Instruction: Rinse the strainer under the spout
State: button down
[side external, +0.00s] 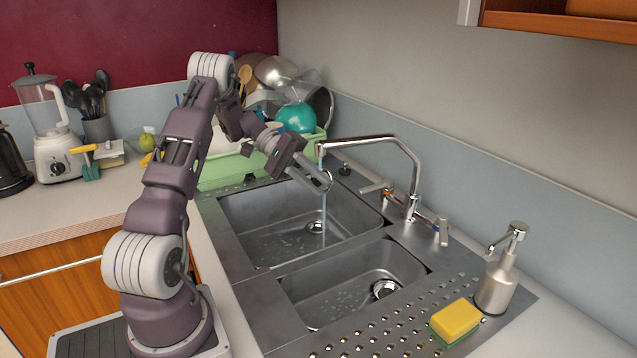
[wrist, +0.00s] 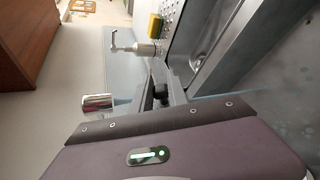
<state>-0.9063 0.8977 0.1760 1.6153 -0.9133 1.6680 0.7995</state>
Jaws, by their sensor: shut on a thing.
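My gripper (side external: 313,180) is shut on the strainer (side external: 327,181), which shows as a small round metal rim at the fingertips. It is held in the air above the larger sink basin (side external: 255,215), just below the chrome spout (side external: 365,138). A thin stream of water (side external: 323,222) runs down below the strainer into that basin. In the wrist view, a dark knob (wrist: 160,93) sits between the fingers. The strainer's disc is mostly hidden there. The chrome spout end (wrist: 97,102) is close beside the fingers.
The smaller basin (side external: 350,285) lies in front. A soap dispenser (side external: 497,275) and a yellow sponge (side external: 455,320) stand on the perforated drainboard at right. A green dish rack (side external: 235,170) full of dishes is behind my arm. The faucet lever (side external: 376,187) is near the spout's base.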

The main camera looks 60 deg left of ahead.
jog(key=shift+d, duration=0.15)
jog(key=shift+w+d, duration=0.2)
jog(key=shift+d, duration=0.4)
jog(key=shift+a, duration=0.1)
jog(key=shift+s+a, duration=0.25)
jog(key=shift+a, duration=0.45)
jog(key=shift+s+a, duration=0.25)
jog(key=shift+a, duration=0.4)
jog(key=shift+d, duration=0.1)
jog(key=shift+w+d, duration=0.3)
jog(key=shift+d, duration=0.4)
jog(key=shift+w+d, duration=0.25)
jog(key=shift+d, duration=0.4)
jog(key=shift+s+a, duration=0.3)
jog(key=shift+a, duration=0.45)
jog(key=shift+s+a, duration=0.3)
jog(key=shift+a, duration=0.4)
